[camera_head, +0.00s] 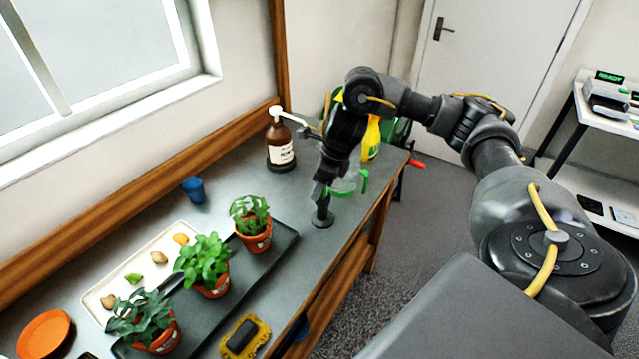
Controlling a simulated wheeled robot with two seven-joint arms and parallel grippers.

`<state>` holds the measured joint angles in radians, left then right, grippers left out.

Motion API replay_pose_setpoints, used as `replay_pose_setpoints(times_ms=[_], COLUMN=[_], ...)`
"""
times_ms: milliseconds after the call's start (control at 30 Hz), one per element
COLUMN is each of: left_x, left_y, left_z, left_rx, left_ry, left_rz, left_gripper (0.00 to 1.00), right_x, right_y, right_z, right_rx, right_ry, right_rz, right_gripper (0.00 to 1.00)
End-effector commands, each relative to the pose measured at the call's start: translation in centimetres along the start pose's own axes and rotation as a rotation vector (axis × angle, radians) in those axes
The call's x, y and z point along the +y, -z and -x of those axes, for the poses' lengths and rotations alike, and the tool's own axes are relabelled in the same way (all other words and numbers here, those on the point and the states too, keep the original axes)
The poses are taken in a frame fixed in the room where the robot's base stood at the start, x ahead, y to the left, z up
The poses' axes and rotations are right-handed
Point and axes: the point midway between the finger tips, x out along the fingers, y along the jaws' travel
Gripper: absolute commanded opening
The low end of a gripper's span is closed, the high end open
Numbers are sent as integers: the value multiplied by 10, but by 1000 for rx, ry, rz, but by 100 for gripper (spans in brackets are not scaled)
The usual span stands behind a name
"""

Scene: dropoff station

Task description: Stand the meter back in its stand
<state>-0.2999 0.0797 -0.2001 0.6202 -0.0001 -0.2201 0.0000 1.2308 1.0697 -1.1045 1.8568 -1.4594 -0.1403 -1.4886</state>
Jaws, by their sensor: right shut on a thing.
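My right gripper (325,185) reaches down over the bench from the right arm. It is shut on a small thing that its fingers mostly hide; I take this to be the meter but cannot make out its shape. Directly below the fingers is a dark round base with a short upright (322,219), which looks like the stand. I cannot tell whether the held thing touches it or is seated in it. A green-rimmed clear object (349,184) shows just right of the gripper, partly hidden. My left gripper is not in view.
A brown pump bottle (280,146) and a yellow spray bottle (371,138) stand behind the gripper. A blue cup (194,189) and a yellow-and-black item (245,338) are nearby.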

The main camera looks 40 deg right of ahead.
Motion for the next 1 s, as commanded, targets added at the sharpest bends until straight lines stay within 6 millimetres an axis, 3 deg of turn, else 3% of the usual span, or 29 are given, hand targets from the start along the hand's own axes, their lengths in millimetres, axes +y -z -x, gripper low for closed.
replay_pose_setpoints(times_ms=[1000], left_x=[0], left_y=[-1], left_z=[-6], left_rx=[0], left_ry=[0], left_rz=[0], left_gripper=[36], right_x=[0], right_y=[3], right_z=[-8], right_rx=[0], right_ry=[0], right_rz=[0], right_gripper=[19])
